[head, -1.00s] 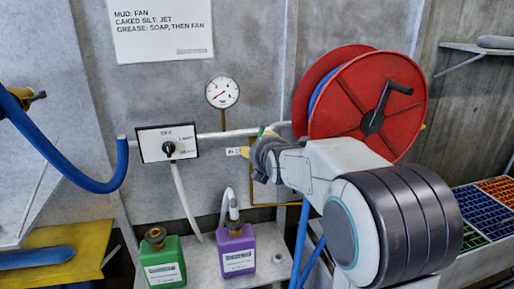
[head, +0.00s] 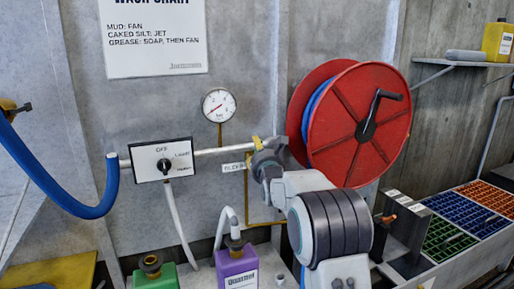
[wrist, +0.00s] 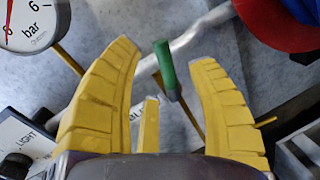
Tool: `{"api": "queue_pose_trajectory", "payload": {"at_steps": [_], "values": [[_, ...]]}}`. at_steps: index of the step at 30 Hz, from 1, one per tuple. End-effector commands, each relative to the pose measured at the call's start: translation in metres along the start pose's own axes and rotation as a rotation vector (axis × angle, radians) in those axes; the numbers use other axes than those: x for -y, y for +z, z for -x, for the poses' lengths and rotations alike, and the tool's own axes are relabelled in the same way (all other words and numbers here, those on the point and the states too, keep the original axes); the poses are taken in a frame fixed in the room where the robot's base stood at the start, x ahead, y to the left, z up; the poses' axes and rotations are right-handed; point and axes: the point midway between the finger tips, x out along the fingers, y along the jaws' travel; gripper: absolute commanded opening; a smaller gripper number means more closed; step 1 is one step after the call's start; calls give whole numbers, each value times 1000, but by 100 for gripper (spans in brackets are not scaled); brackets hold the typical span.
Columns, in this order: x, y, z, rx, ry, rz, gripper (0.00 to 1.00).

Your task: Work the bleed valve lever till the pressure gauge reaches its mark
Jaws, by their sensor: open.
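My gripper (wrist: 166,56) is open, with its two yellow fingers spread. A green-handled lever (wrist: 164,62), which looks like the bleed valve lever, lies between the fingertips in the wrist view; I cannot tell whether a finger touches it. In the head view my gripper (head: 258,145) is at the pipe, right of the gauge, and its wrist hides the lever. The white round pressure gauge (head: 219,106) stands above the pipe, its red needle toward the lower left. Part of the gauge (wrist: 30,18) shows in the wrist view; its mark cannot be made out.
A red hose reel (head: 345,140) is close to the right of my gripper. A selector box (head: 162,160) is left on the pipe (head: 218,150). A green bottle (head: 155,275) and a purple bottle (head: 237,268) stand below. Coloured crates (head: 485,200) are at right.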

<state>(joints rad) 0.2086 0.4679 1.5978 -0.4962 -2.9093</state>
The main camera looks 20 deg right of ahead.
Motion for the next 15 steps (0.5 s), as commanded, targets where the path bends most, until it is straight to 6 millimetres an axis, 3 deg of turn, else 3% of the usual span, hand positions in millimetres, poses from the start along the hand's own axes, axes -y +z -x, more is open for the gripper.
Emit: {"api": "queue_pose_trajectory", "payload": {"at_steps": [6,15], "values": [[0,-1,-23,-2,0,-1,52],[0,0,-41,-1,0,-2,52]]}}
